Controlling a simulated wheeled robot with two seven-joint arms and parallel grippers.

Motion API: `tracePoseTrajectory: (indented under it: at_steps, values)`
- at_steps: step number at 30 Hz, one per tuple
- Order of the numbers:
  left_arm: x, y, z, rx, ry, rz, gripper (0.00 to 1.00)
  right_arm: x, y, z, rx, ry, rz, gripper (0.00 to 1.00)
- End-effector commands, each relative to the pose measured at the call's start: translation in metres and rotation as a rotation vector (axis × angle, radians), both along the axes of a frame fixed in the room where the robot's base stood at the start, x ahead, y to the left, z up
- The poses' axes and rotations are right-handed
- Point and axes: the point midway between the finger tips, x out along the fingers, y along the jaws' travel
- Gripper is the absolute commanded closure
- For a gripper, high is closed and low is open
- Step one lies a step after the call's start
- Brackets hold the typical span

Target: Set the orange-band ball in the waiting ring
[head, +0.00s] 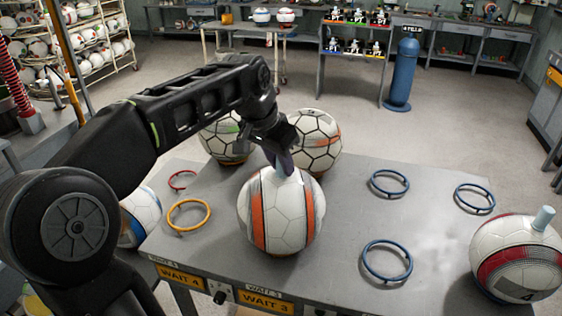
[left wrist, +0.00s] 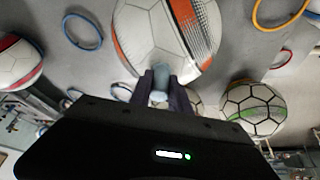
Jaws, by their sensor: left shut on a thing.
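The orange-band ball (head: 281,215) is white with orange stripes and has a pale blue-grey stem on top. My left gripper (head: 284,160) comes down from above and is shut on that stem. In the left wrist view the gripper (left wrist: 161,88) holds the stem (left wrist: 160,78), with the ball (left wrist: 150,40) beyond it. The ball is over the front middle of the grey table (head: 335,225); I cannot tell whether it touches the top. Blue rings (head: 389,183) (head: 474,198) (head: 387,261) lie to its right, a yellow ring (head: 189,215) and red ring (head: 182,180) to its left. My right gripper is out of view.
A red-band ball (head: 515,258) with a stem stands at the table's right. Two black-line balls (head: 314,140) (head: 222,140) stand behind the held ball. A blue-marked ball (head: 140,215) is at the left. The front edge carries WAIT 3 (head: 266,303) and WAIT 4 (head: 181,277) labels.

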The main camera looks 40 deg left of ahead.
Motion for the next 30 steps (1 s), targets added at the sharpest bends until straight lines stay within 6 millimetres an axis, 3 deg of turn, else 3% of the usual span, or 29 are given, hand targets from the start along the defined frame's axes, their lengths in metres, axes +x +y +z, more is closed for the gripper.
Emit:
tracePoseTrajectory:
  at_steps: [9,18,23,30]
  values:
    - [0.000,0.000,-0.001,0.000,0.000,0.000,0.55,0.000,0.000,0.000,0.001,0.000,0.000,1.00]
    - [0.000,0.000,0.002,0.000,0.000,0.000,0.55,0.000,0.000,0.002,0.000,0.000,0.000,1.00]
    - [-0.003,0.000,0.013,0.001,-0.003,0.000,0.55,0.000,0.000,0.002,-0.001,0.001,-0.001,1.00]
    - [-0.020,0.001,0.054,0.001,-0.005,-0.001,0.55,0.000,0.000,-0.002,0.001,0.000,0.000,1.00]
